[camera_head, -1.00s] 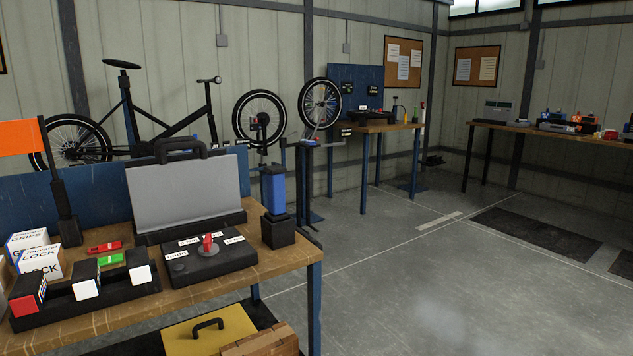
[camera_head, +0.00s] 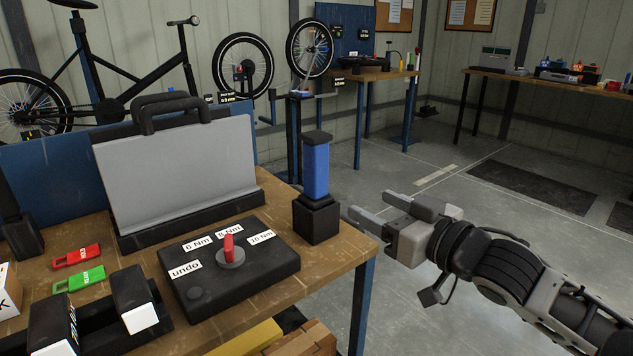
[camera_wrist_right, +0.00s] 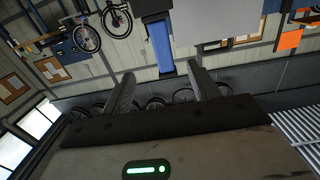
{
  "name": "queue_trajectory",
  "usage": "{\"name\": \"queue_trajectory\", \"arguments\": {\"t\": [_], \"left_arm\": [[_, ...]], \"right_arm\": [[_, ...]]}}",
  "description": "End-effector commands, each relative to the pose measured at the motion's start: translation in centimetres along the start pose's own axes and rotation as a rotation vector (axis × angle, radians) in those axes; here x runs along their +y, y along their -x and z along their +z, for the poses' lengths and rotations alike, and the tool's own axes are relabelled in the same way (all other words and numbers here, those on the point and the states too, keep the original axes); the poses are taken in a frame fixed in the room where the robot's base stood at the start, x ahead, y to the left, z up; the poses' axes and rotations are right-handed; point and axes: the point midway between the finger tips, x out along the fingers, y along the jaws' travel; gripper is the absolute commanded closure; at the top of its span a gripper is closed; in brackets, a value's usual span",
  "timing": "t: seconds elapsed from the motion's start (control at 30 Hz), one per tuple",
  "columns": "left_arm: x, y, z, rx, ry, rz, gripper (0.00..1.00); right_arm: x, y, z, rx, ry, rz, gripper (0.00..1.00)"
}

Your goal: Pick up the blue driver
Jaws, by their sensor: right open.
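The blue driver (camera_head: 315,170) stands upright in a black block holder (camera_head: 317,219) at the right end of the workbench in the head view. Its top cap is black. My right gripper (camera_head: 370,207) is open and empty, just right of the driver and holder, with its fingers pointing left towards them. In the right wrist view the blue driver (camera_wrist_right: 160,47) shows upside down, ahead of and roughly between the two spread fingers (camera_wrist_right: 162,88). The fingers appear apart from it. My left gripper is not in view.
On the wooden bench (camera_head: 290,297), a black torque selector box (camera_head: 245,280) with a red knob lies left of the holder. Behind it stands a grey case (camera_head: 185,175). Red (camera_head: 77,256) and green (camera_head: 80,279) tags lie at left.

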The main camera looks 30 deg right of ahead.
Motion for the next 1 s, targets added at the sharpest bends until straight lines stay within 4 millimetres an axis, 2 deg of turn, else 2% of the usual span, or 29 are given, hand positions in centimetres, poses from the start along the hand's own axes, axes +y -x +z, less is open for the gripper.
{"name": "queue_trajectory", "arguments": {"t": [0.03,0.13,0.7,0.83,1.0], "left_arm": [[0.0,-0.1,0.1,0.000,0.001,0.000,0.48],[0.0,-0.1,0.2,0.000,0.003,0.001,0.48],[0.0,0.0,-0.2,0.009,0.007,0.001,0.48],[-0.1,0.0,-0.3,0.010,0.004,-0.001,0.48],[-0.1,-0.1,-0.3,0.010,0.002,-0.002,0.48]], "right_arm": [[-0.2,-0.1,-1.3,0.023,0.005,-0.012,0.40],[-0.3,-0.7,-2.4,0.044,0.002,-0.021,0.40],[-0.2,-8.8,-2.8,0.044,0.002,-0.015,0.40],[-0.2,-10.1,-2.8,0.041,0.002,-0.015,0.40],[-0.3,-10.8,-2.7,0.040,0.003,-0.015,0.40]]}}
